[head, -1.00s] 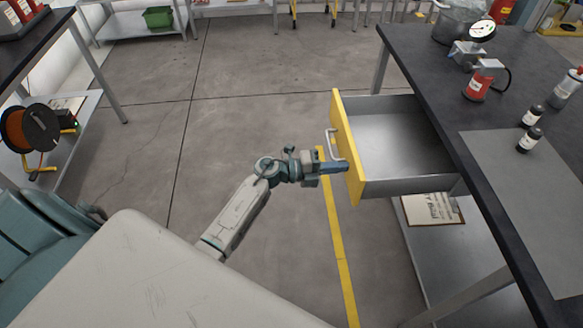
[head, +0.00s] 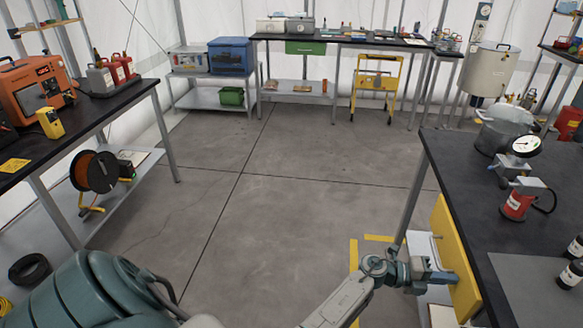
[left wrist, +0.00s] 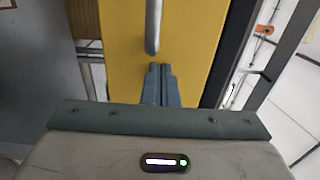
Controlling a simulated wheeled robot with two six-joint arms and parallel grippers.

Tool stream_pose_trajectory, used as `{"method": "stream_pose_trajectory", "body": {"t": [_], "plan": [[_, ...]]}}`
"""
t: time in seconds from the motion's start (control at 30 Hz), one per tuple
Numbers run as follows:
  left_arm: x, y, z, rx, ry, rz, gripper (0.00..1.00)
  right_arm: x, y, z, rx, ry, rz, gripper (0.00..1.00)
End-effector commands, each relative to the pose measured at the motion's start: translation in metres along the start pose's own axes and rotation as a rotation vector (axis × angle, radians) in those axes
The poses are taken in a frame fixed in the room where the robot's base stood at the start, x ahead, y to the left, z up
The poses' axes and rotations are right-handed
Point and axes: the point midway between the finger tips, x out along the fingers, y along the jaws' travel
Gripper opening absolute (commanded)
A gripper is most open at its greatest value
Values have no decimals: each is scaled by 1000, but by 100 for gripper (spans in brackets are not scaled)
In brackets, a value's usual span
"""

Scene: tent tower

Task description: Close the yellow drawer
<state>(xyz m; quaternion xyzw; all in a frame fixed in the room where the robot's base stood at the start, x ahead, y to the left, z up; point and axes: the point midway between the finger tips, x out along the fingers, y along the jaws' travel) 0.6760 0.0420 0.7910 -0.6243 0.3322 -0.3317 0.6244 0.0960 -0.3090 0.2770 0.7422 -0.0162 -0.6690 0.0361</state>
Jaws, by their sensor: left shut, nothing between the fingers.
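The yellow drawer (head: 458,262) is in the dark-topped bench at the right of the head view. Its yellow front stands close to the bench edge, and no open drawer interior shows. Whether it is fully flush is hard to tell. In the left wrist view the yellow front (left wrist: 195,45) fills the middle, with the grey bar handle (left wrist: 152,28) at the top. My left gripper (head: 452,277) is shut and empty, its fingertips (left wrist: 161,68) at the yellow front just below the handle end. Contact is hard to confirm. My right gripper is not in view.
The dark bench top (head: 465,170) carries a pot (head: 503,132), a gauge (head: 526,146), a red cylinder (head: 517,203) and small bottles. Another bench (head: 100,108) stands at the left, with a cable reel (head: 100,172) below. The floor (head: 290,200) between is clear.

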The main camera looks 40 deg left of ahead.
Motion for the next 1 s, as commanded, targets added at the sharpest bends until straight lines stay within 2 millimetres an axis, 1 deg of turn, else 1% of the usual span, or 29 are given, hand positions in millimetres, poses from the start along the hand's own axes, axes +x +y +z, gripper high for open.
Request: {"method": "stream_pose_trajectory", "body": {"t": [0.03, 0.2, 0.4, 0.8, 0.87, 1.0], "plan": [[7, 0, 0, -1, 0, -2, 0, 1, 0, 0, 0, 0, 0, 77], [21, 0, 0, 0, -1, -1, 0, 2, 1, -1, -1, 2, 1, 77], [26, 0, 0, 0, -1, -1, 0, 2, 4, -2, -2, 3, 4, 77], [26, -2, 0, 0, -1, -5, 0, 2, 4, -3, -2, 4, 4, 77], [24, -3, 3, 0, -1, -5, 0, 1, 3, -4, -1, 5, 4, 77], [8, -2, 13, 2, -4, -2, 0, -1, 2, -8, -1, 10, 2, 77]]}}
